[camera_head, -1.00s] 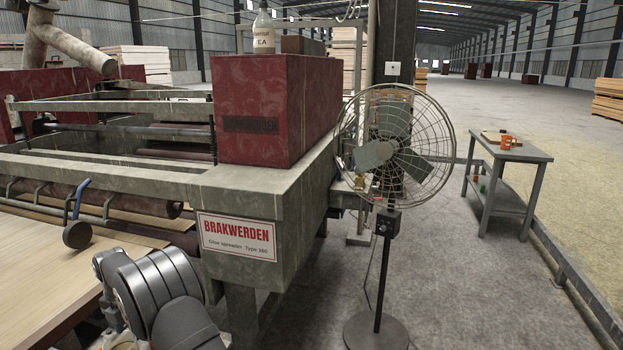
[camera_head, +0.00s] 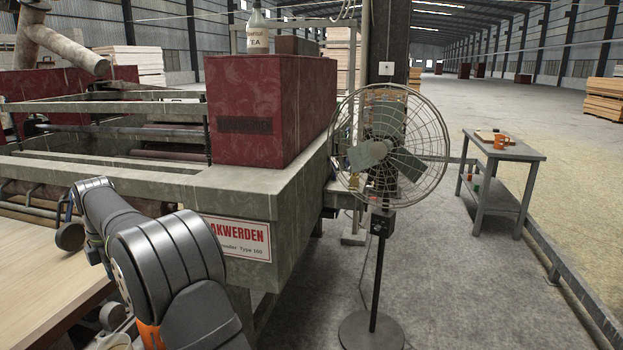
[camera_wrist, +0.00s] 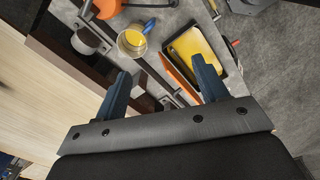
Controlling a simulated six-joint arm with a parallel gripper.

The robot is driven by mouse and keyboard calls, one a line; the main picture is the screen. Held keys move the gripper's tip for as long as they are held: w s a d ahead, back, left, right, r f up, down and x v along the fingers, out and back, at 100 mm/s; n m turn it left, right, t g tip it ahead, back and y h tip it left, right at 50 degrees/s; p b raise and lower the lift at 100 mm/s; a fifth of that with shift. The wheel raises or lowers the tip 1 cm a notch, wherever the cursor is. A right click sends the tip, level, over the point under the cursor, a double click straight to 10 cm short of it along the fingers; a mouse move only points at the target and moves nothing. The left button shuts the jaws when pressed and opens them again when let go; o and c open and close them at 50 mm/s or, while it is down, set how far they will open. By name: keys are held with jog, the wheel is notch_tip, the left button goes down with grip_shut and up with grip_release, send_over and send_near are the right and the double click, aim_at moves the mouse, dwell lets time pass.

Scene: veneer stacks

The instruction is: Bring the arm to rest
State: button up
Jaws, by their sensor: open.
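My gripper (camera_wrist: 164,84) shows in the wrist view with its two blue fingers spread wide and nothing between them. Past the fingers is a grey surface holding a cup with yellow contents (camera_wrist: 133,40) and a dark-rimmed tray with a yellow inside (camera_wrist: 198,50). The fingertips appear apart from these; the exact gap is hard to tell. In the head view my grey arm is bent at the lower left, in front of the glue spreader (camera_head: 240,190). The gripper itself does not show there.
A pale wood panel (camera_wrist: 40,90) lies at the left in the wrist view. An orange object (camera_wrist: 108,8) is at its top edge. In the head view a caged fan (camera_head: 390,145) stands right of the machine, and a side table (camera_head: 505,150) stands farther right on open floor.

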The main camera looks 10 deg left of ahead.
jog(key=w+d+r+m, duration=0.2)
jog(key=d+r+m, duration=0.4)
jog(key=d+r, duration=0.15)
jog(key=w+d+f+m, duration=0.9)
jog(key=w+d+f, duration=0.4)
jog(key=d, duration=0.3)
jog(key=shift+w+f, duration=0.15)
jog(key=shift+w, duration=0.1)
jog(key=shift+o, duration=0.4)
